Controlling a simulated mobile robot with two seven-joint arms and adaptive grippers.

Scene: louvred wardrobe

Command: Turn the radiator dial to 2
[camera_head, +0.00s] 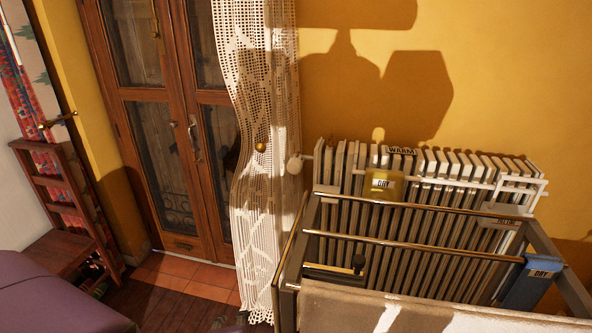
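A pale ribbed radiator (430,165) stands against the yellow wall at the right. Neither of my grippers shows in the head view.
A metal drying rack (415,243) stands in front of the radiator, with a beige cloth (340,305) at its front. A yellow tag (382,186) and a blue tag (527,282) hang there. The lace curtain (262,215) hangs beside wooden glazed doors (150,100). A purple surface (60,305) is lower left.

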